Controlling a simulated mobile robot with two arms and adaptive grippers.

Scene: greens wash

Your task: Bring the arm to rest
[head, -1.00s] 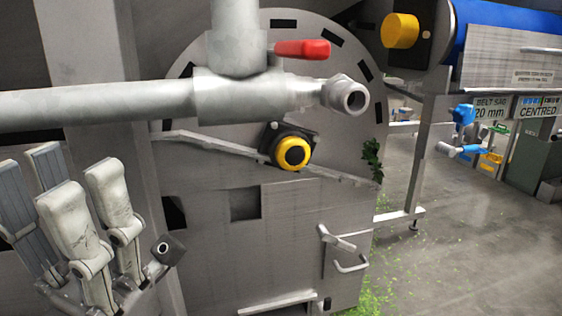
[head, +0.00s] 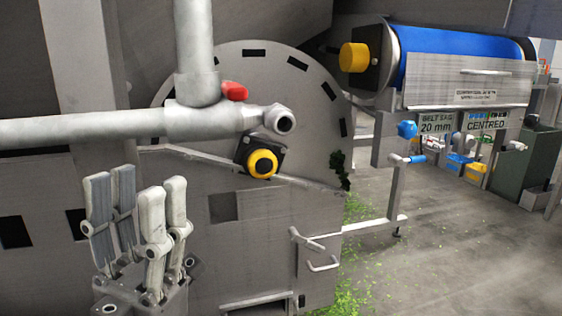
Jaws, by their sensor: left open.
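My left gripper (head: 138,222) is at the lower left of the head view, its fingers pointing up. Its fingers are spread apart with nothing between them, so it is open and empty. It is in front of the grey machine housing (head: 215,170), below the thick grey pipe (head: 80,131), and appears clear of both. My right gripper is not in view. Most of my left arm is outside the picture.
The pipe carries a red valve handle (head: 235,91). Green scraps (head: 350,285) litter the floor; the floor further right is open.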

